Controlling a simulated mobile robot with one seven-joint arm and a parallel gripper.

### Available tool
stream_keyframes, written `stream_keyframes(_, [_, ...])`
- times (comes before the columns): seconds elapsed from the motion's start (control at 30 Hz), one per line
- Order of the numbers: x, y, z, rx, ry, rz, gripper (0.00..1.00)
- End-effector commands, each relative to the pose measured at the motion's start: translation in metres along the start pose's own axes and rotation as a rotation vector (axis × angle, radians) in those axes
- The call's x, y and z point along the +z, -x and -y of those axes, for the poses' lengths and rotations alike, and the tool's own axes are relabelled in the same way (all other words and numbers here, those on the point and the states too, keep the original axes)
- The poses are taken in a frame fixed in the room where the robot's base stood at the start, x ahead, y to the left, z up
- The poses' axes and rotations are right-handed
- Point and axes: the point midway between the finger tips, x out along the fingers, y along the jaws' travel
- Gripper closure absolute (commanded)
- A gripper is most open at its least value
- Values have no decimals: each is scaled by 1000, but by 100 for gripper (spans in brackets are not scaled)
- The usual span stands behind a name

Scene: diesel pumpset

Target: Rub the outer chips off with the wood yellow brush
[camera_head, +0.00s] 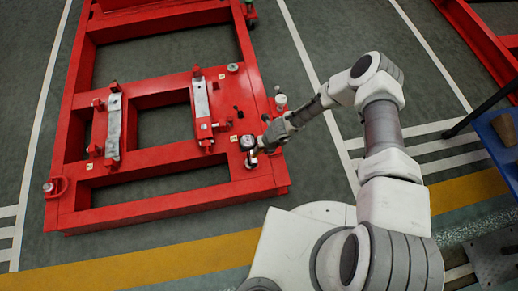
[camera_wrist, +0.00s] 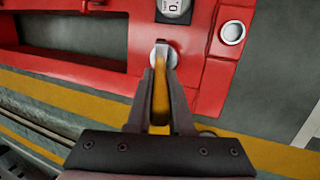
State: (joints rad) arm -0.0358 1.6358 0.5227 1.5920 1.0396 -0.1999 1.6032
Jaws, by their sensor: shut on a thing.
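My gripper (camera_head: 266,147) reaches over the near right corner of the red frame (camera_head: 165,153). In the wrist view my gripper (camera_wrist: 160,80) is shut on the wood yellow brush (camera_wrist: 160,104), whose yellow handle shows between the fingers. The brush's far end is at or just above a round silver fitting (camera_wrist: 164,54) on the red frame. I cannot tell whether they touch. The bristles are hidden. No chips can be made out at this size.
A dial gauge (camera_head: 248,142) is on the frame close to my gripper, with a round silver cup (camera_wrist: 232,33) to its right in the wrist view. Two grey mounting bars (camera_head: 201,98) lie on the frame. A blue tray (camera_head: 490,128) with a brown block (camera_head: 505,129) is at the right.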

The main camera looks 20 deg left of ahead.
Motion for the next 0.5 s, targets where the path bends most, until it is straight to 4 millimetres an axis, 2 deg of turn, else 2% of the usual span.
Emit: stream_keyframes(0.5, [-18,5,-1,2,-3,-1,100])
